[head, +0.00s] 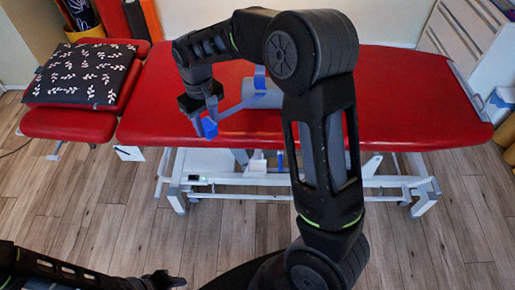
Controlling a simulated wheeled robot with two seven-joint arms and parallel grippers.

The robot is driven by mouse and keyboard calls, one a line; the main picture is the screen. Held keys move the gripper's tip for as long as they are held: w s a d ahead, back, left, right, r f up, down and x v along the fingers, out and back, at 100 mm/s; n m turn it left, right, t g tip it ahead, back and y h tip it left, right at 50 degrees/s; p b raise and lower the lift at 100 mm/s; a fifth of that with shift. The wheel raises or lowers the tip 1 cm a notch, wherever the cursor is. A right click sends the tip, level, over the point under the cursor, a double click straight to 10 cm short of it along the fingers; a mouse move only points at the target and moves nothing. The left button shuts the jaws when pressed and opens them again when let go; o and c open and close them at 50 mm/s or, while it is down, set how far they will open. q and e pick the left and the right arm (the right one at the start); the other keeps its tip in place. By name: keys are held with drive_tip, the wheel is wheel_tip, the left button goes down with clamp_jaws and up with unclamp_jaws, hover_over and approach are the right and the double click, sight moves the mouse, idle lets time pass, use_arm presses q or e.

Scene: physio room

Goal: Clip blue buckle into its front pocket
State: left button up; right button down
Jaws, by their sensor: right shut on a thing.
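A blue buckle (209,128) sits at the fingertips of my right gripper (207,113), above the near edge of the red treatment table (410,110). The gripper is shut on it. A blue strap (232,109) runs from beside the buckle to a grey-blue roll (262,98) on the table. My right arm hides part of the roll. A blue strip (280,163) hangs below the table's near edge. I cannot make out the front pocket clearly. My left gripper (172,281) is low at the bottom left, far from the table; its jaws are too small to judge.
A black patterned cushion (82,73) lies on the table's left section. The table stands on a white metal frame (415,187). The wooden floor in front is clear at right.

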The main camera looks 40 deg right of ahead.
drive_tip(key=s+d+f+n+b, duration=0.2)
drive_tip(key=d+f+n+b, duration=0.1)
drive_tip(key=d+f, duration=0.4)
drive_tip(key=s+d+f+n+b, duration=0.2)
drive_tip(key=d+f+n, duration=0.4)
drive_tip(key=f, duration=0.4)
drive_tip(key=shift+d+b, duration=0.6)
drive_tip(key=shift+d, duration=0.1)
drive_tip(key=shift+f, duration=0.3)
drive_tip(key=shift+f+b, duration=3.05)
drive_tip(key=shift+f, duration=1.05)
drive_tip(key=c, duration=0.9)
unclamp_jaws()
drive_tip(key=shift+o, duration=0.2)
